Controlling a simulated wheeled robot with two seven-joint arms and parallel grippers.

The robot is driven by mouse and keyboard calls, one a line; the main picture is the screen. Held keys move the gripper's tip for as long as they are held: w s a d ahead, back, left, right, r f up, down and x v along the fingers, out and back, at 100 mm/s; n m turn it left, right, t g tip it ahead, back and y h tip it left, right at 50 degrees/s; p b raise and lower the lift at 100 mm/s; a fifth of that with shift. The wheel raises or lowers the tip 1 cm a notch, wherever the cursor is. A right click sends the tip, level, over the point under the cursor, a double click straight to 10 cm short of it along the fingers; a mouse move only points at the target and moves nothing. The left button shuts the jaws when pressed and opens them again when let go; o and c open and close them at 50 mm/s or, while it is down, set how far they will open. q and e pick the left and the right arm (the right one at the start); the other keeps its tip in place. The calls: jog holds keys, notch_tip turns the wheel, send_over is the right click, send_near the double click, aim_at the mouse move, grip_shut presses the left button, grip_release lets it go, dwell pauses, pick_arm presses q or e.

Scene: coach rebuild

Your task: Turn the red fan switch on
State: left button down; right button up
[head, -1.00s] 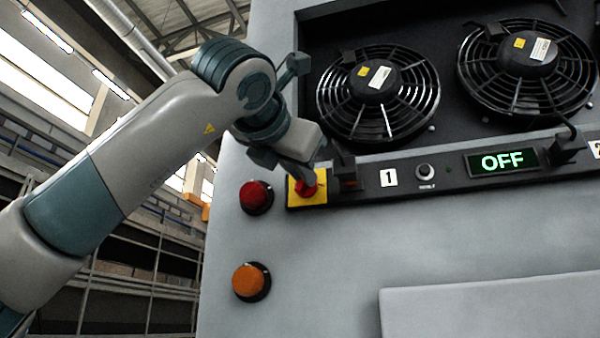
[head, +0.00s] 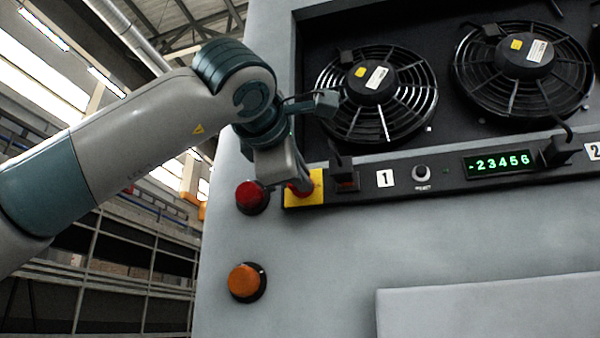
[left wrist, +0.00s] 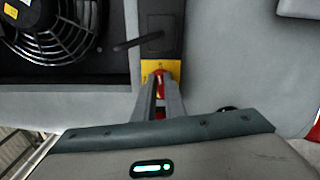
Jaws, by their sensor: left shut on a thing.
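The red fan switch (head: 300,188) sits on a yellow plate (head: 317,188) at the left end of the black control strip. My left gripper (head: 302,186) is shut on the red switch and partly covers it in the head view. In the left wrist view the two fingers of the gripper (left wrist: 160,85) close on the red switch (left wrist: 158,78) in front of its yellow plate (left wrist: 174,68). The display (head: 499,162) on the strip shows green digits, "-23456". My right gripper is in neither view.
A red button (head: 251,196) and an orange button (head: 245,282) stand out from the grey panel (head: 320,250) close by. Two caged fans (head: 410,95) are above the strip. A small knob (head: 421,172) sits right of label 1 (head: 385,178).

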pick_arm(q)
jog(key=shift+m, duration=0.9)
jog(key=shift+f, duration=0.1)
jog(key=c, duration=1.8)
grip_release()
jog(key=shift+s, duration=0.2)
jog(key=b+v, duration=0.7)
jog(key=v, duration=1)
jog(key=shift+s, duration=0.1)
